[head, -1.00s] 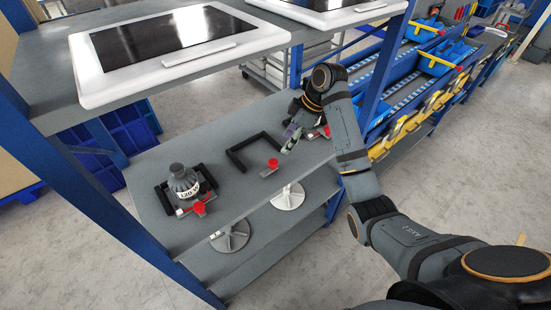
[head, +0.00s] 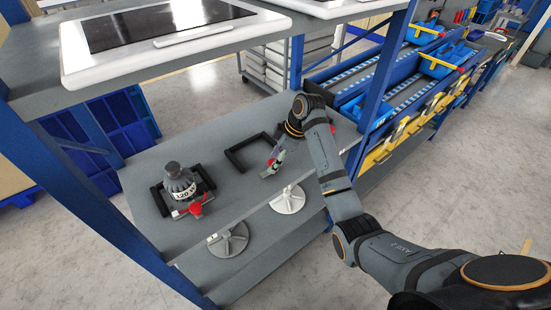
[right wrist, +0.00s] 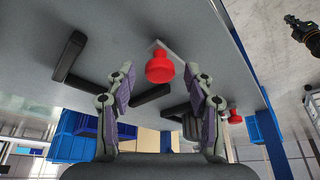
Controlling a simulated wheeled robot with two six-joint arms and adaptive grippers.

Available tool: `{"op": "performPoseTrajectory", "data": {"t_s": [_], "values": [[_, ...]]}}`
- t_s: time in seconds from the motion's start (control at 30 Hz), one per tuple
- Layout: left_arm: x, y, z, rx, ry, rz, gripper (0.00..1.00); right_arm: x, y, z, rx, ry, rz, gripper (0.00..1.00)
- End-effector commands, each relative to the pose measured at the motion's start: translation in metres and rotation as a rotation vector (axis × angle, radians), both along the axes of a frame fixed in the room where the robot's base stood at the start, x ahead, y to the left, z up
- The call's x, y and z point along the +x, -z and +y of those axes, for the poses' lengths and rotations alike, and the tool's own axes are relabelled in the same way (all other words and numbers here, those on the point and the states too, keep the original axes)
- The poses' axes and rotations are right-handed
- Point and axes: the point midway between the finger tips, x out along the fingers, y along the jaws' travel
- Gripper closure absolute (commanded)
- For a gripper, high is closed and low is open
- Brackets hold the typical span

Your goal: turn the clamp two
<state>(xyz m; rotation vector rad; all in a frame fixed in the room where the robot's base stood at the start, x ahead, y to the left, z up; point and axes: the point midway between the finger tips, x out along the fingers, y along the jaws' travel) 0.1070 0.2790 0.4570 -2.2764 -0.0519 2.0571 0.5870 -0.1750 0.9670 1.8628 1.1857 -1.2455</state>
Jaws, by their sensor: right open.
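In the head view a black U-shaped bracket (head: 236,160) sits on the grey shelf, with a clamp's red knob (head: 271,163) at its front. My right gripper (head: 275,156) is at this knob. In the right wrist view my right gripper (right wrist: 160,84) is open, and the red knob (right wrist: 160,67) shows between its fingers; I cannot tell whether they touch it. Another clamp with a red knob (head: 196,209) stands at the left beside a grey bottle (head: 180,181). A dark arm end (right wrist: 300,30) at the wrist view's upper right looks like my left gripper; its jaws are unclear.
Blue bins (head: 432,65) lie farther right.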

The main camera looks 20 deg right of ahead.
Motion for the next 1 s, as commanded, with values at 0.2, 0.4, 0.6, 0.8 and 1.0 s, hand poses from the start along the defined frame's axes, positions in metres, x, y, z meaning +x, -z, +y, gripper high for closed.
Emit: {"op": "performPoseTrajectory", "data": {"t_s": [0.2, 0.4, 0.6, 0.8, 1.0], "values": [[0.000, 0.000, 0.000, 0.000, 0.000, 0.000, 1.00, 0.000, 0.000, 0.000, 0.000, 0.000, 0.000, 0.64], [0.000, 0.000, 0.000, 0.000, 0.000, 0.000, 1.00, 0.000, 0.000, 0.000, 0.000, 0.000, 0.000, 0.92], [0.000, -0.001, 0.000, 0.000, 0.000, 0.001, 1.00, 0.000, -0.001, 0.000, 0.000, 0.004, 0.001, 1.00], [0.000, -0.014, 0.000, 0.000, 0.000, 0.001, 1.00, -0.001, -0.004, 0.000, 0.000, 0.055, 0.001, 1.00], [-0.001, -0.040, -0.001, -0.001, 0.000, 0.001, 1.00, -0.002, -0.007, 0.002, 0.001, 0.180, 0.003, 1.00]]}}
